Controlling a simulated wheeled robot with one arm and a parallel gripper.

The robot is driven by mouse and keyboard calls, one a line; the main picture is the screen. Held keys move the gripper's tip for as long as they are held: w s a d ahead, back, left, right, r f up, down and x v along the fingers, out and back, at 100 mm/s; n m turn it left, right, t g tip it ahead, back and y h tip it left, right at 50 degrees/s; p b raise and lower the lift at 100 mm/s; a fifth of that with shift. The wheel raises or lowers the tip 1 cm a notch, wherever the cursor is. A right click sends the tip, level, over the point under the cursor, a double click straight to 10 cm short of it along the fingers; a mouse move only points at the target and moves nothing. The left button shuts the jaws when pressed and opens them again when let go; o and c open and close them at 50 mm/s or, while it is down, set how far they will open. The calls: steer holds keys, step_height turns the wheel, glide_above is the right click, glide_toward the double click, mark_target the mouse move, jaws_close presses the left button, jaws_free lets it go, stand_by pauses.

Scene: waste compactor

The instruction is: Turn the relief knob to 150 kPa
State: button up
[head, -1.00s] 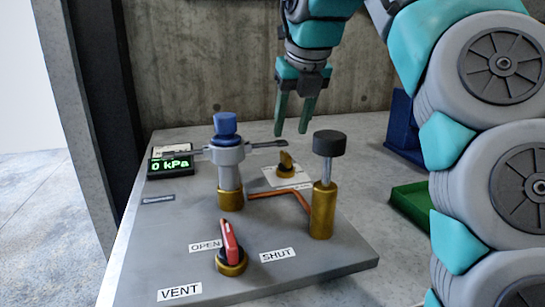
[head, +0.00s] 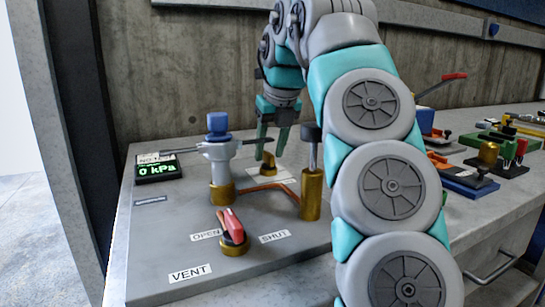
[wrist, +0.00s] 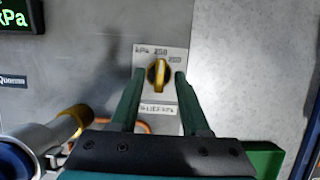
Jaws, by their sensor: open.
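The relief knob is a small yellow pointer knob (wrist: 158,75) on a white label plate (wrist: 172,54) marked kPa. It also shows in the head view (head: 267,163), behind the copper pipe. In the wrist view its ridge stands roughly upright in the picture; the setting it points at cannot be read surely. My gripper (wrist: 153,74) has its two green fingers apart, with the tips on either side of the knob. No contact with it is visible. In the head view my gripper (head: 271,152) points down at the knob. The display (head: 158,168) reads 0 kPa.
A blue-topped valve post (head: 218,150) with a side lever stands left of the knob. A black-capped brass post (head: 311,185) stands close at right. A red vent handle (head: 233,226) is in front. Several tools and fixtures (head: 485,160) lie on the bench at right.

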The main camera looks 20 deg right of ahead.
steer(key=shift+w+f, duration=0.15)
steer(key=shift+f, duration=0.15)
jaws_close()
stand_by(0.3)
